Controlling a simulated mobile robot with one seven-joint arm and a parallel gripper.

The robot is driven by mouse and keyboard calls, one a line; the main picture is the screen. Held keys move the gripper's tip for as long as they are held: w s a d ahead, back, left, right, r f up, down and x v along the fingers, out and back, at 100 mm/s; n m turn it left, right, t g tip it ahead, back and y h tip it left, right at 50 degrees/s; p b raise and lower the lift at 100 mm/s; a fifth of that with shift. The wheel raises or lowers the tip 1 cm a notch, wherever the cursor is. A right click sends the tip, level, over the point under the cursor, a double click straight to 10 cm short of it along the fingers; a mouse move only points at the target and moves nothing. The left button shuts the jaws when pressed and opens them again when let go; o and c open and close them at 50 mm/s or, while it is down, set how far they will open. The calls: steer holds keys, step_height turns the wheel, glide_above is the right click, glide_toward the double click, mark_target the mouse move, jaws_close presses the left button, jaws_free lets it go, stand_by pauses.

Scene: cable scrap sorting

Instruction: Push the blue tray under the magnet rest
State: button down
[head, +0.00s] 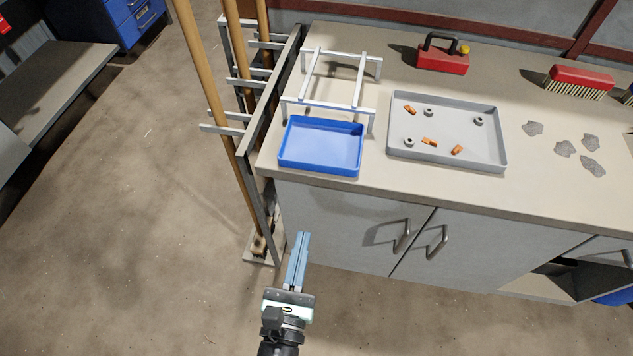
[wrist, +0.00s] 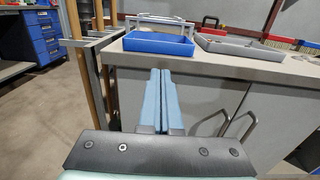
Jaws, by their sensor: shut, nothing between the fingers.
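The blue tray (head: 318,168) sits empty at the front edge of the countertop, at its left end. It also shows in the wrist view (wrist: 158,44). The magnet rest (head: 325,104), a pale metal frame on short legs, stands just behind the tray. The tray's back edge is close to the rest's front bar; I cannot tell whether it reaches under it. My gripper (head: 302,236) is shut and empty, in front of the cabinet and short of the counter edge. In the wrist view its blue fingers (wrist: 164,72) point toward the tray.
A grey tray (head: 500,160) with orange pieces and grey nuts lies right of the blue tray. A rack (head: 268,90) with wooden poles stands at the counter's left end. Cabinet handles (head: 402,236) stick out below.

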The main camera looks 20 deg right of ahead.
glide_toward(322, 159)
steer(key=w+d, duration=0.1)
steer(key=w+r, duration=0.1)
steer(key=w, duration=0.1)
steer(key=shift+d+p, duration=0.35)
steer(key=shift+p, duration=0.05)
steer(key=b+x, duration=0.3)
steer(key=x, duration=0.3)
steer(key=shift+w+d+b, duration=0.25)
steer(key=shift+w+b, duration=0.05)
steer(key=shift+b, duration=0.05)
steer(key=shift+s, duration=0.1)
